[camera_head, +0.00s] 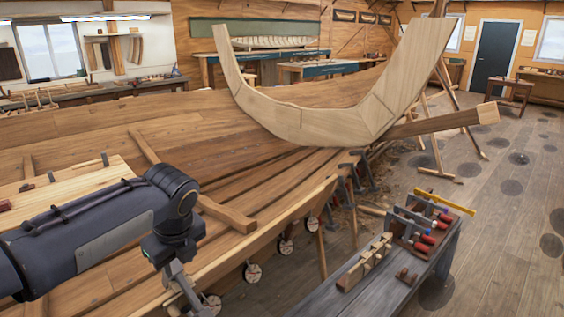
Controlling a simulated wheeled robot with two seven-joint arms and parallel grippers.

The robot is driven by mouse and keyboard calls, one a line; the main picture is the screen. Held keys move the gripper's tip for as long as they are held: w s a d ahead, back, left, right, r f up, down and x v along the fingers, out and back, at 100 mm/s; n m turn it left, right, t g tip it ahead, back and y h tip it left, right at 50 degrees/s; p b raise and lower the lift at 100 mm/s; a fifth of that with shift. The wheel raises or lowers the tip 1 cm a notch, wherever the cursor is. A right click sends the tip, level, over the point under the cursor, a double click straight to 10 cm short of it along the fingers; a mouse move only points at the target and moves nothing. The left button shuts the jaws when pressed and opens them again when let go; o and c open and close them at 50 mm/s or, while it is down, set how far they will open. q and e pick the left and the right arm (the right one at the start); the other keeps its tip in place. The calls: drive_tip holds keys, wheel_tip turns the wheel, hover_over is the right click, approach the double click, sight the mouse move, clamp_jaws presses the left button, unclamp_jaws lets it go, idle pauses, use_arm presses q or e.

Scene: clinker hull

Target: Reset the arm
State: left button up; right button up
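My dark grey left arm (95,232) comes in from the left, over the near side of the wooden hull. My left gripper (190,298) hangs below the wrist beside the hull's outer planks. Its fingers point down and slightly right. I see nothing clearly held in it, but the fingers overlap from this angle and I cannot tell whether they are open or shut. My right arm and gripper are not in view.
The planked hull (180,140) fills the left and middle, with a large curved frame (300,122) on it. Clamps (341,188) line its edge. A grey bench (405,268) with tools stands at front right. Floor (505,215) on the right is mostly open.

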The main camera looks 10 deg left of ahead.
use_arm(q)
drive_tip(key=s+d+f+n+t+h, duration=0.1)
drive_tip(key=s+d+f+n+h, duration=0.1)
drive_tip(key=s+n, duration=0.4)
drive_tip(key=s+d+f+n+t+h, duration=0.1)
drive_tip(key=s+d+f+n+h, duration=0.1)
drive_tip(key=s+n, duration=0.5)
drive_tip(key=s+d+f+n+t+h, duration=0.1)
drive_tip(key=s+d+f+n+h, duration=0.1)
drive_tip(key=s+n, duration=0.5)
drive_tip(key=f+n, duration=0.1)
drive_tip(key=n, duration=0.4)
drive_tip(key=shift+s+d+f+n, duration=0.15)
drive_tip(key=shift+s+f+n, duration=0.1)
drive_tip(key=shift+f+n, duration=0.15)
drive_tip(key=shift+r, duration=0.1)
